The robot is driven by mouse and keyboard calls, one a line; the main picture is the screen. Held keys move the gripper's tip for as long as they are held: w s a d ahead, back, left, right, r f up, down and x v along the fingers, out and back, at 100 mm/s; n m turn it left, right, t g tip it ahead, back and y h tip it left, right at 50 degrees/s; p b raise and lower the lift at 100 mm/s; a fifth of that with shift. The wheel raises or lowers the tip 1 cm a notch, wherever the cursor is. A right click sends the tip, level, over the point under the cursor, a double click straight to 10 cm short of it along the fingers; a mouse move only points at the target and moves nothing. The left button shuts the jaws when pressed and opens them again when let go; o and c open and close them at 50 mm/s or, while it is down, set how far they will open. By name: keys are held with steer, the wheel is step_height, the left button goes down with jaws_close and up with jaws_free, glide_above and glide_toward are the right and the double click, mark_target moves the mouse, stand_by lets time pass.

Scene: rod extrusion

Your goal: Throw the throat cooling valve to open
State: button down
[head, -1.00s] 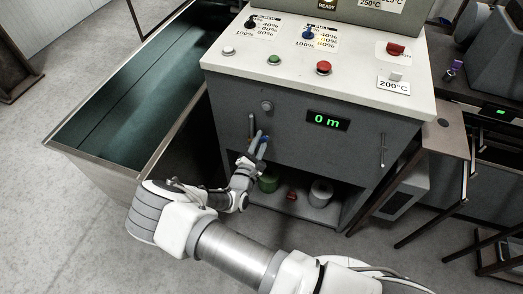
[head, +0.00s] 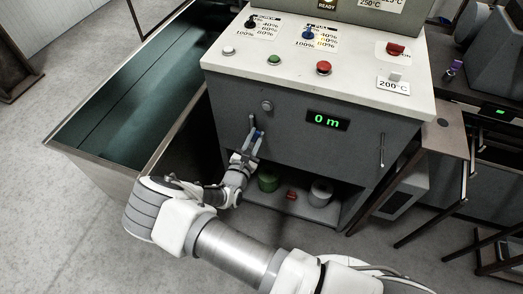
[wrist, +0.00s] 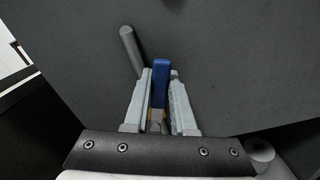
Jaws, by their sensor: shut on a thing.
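A blue-handled valve lever (head: 259,134) is on the dark grey front of the machine cabinet, below the control panel. In the wrist view the blue handle (wrist: 160,84) stands between the two pale fingers, pointing up in the picture. My gripper (head: 252,146) is shut on this handle; it also shows in the wrist view (wrist: 159,92). A little yellow shows at the handle's lower end. The lever's pivot is hidden, and no label for the valve is readable.
A grey bar handle (wrist: 131,50) is close left of the fingers. A green digital display (head: 328,120) reads 0 m. A long metal trough (head: 110,165) stands left.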

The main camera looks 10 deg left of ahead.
steer(key=shift+a, duration=0.15)
steer(key=shift+a+r+n, duration=0.2)
steer(key=shift+a+n, duration=0.3)
steer(key=shift+n, duration=0.6)
steer(key=shift+a+n+b, duration=0.3)
steer(key=shift+a+n, duration=0.05)
steer(key=shift+n, duration=0.25)
steer(key=c, duration=0.7)
jaws_free()
steer(key=shift+o, duration=0.2)
steer(key=s+a+p, duration=0.1)
steer(key=s+p, duration=0.1)
steer(key=s, duration=1.5)
steer(key=shift+s+a, duration=0.15)
